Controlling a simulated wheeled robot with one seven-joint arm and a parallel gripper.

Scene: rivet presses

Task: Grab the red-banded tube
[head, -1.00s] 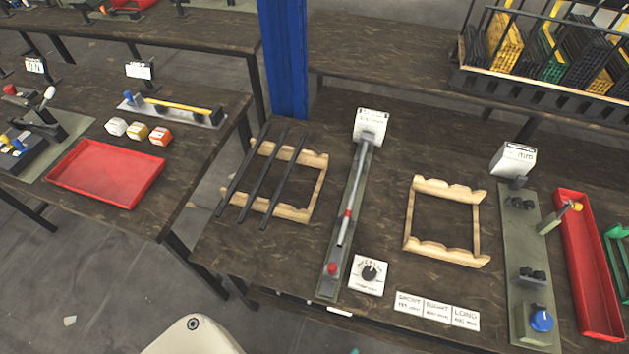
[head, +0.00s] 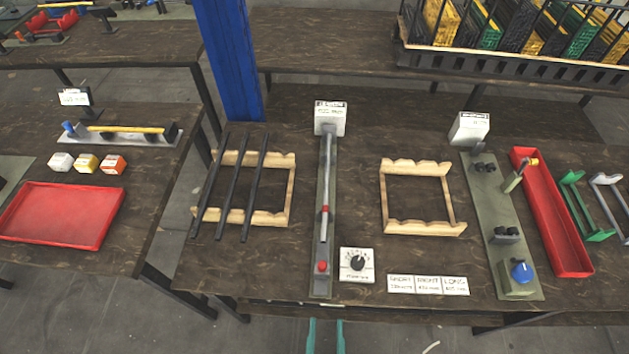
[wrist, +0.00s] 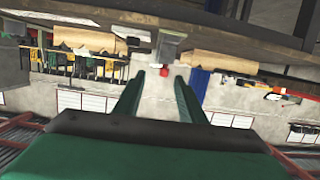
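The red-banded tube (head: 326,180) is a thin grey tube with a red band near its lower end. It lies lengthwise along a narrow green-grey fixture (head: 321,250) on the dark wooden bench, below a white labelled box. My gripper (head: 326,323) shows as two teal fingers at the bottom edge of the head view, in front of the bench and apart from the tube. In the wrist view my gripper (wrist: 160,76) has its two green fingers spread with nothing between them. A small red knob shows beyond the fingertips there; I cannot make out the tube.
A wooden rack (head: 271,218) with several dark rods stands left of the fixture. An empty wooden rack (head: 423,228) stands to the right. A dial box (head: 357,264) and label cards (head: 428,284) lie near the front edge. A red knob (head: 322,266) sits at the fixture's near end.

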